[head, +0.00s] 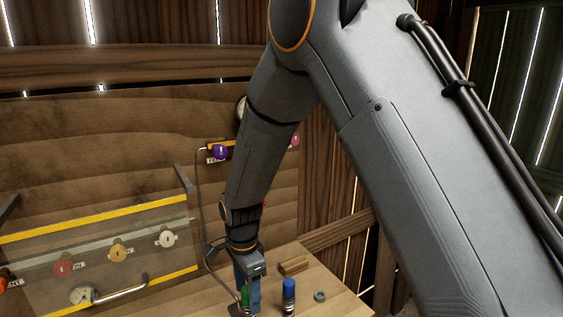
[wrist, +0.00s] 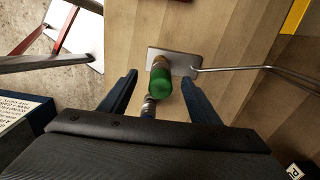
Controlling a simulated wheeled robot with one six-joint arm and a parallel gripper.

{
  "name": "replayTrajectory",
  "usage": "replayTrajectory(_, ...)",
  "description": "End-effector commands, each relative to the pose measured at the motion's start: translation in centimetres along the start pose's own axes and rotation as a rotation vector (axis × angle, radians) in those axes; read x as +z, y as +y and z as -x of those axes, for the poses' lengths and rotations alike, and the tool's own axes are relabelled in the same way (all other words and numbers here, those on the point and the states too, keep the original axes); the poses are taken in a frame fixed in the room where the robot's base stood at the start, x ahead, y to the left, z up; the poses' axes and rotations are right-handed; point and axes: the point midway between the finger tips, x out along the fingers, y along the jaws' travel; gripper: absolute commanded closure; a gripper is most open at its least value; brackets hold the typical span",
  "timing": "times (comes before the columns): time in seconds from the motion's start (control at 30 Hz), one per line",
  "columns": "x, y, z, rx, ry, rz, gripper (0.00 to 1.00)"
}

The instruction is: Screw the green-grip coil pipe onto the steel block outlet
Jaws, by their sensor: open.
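The green grip (wrist: 165,88) shows in the wrist view between my gripper's two blue fingers, with a brass-coloured fitting (wrist: 160,63) at its far end. Gaps show on both sides of it. My gripper (wrist: 159,78) is open around it. The fitting meets a pale metal plate (wrist: 185,58), and a thin bent metal pipe (wrist: 260,69) runs from the plate to the right. In the head view the green grip (head: 245,297) shows low beside my gripper (head: 249,288), partly hidden by it. I cannot clearly make out the steel block's outlet.
A blue-topped cylinder (head: 289,288), a grey ring (head: 320,296) and a small wooden block (head: 293,266) are on the bench, right of my gripper. A panel with coloured knobs and yellow stripes (head: 110,250) stands left. A red frame (wrist: 68,20) shows in the wrist view.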

Motion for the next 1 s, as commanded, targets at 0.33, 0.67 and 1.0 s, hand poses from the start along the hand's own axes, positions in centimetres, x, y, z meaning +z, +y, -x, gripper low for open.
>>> replayTrajectory(0.33, 0.0, -0.1, 1.8, -0.003, 0.0, 0.001, 0.43)
replayTrajectory(0.67, 0.0, -0.1, 5.0, -0.001, 0.0, 0.001, 0.43)
replayTrajectory(1.0, 0.0, -0.2, 7.6, -0.005, 0.0, 0.001, 0.43)
